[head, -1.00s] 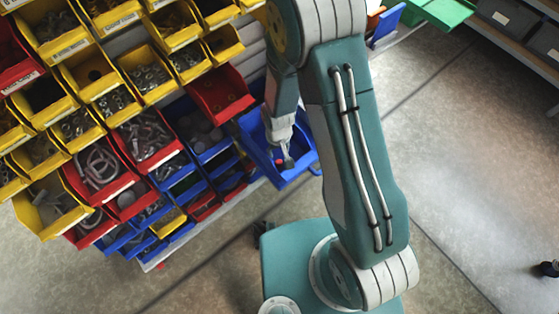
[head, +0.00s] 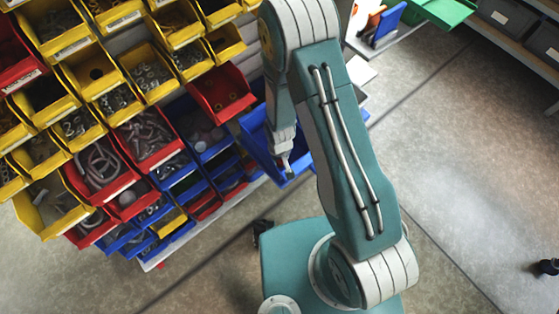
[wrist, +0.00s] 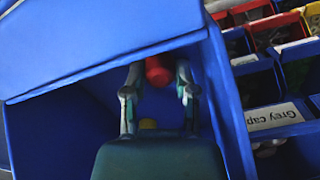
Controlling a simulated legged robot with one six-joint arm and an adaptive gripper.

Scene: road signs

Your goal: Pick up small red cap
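The small red cap (wrist: 158,71) shows in the wrist view inside a large blue bin (wrist: 75,122). My gripper (wrist: 159,76) is open, with one finger on each side of the cap. Gaps show between the cap and both fingers. In the head view my gripper (head: 286,168) reaches down into the blue bin (head: 258,140), and the cap cannot be made out there.
The bin's blue walls are close around my gripper. A rack of yellow bins (head: 82,75), red bins (head: 221,93) and blue bins fills the left of the head view. A bin labelled "Grey cap" (wrist: 275,117) is at the right in the wrist view. Open floor (head: 465,190) lies to the right.

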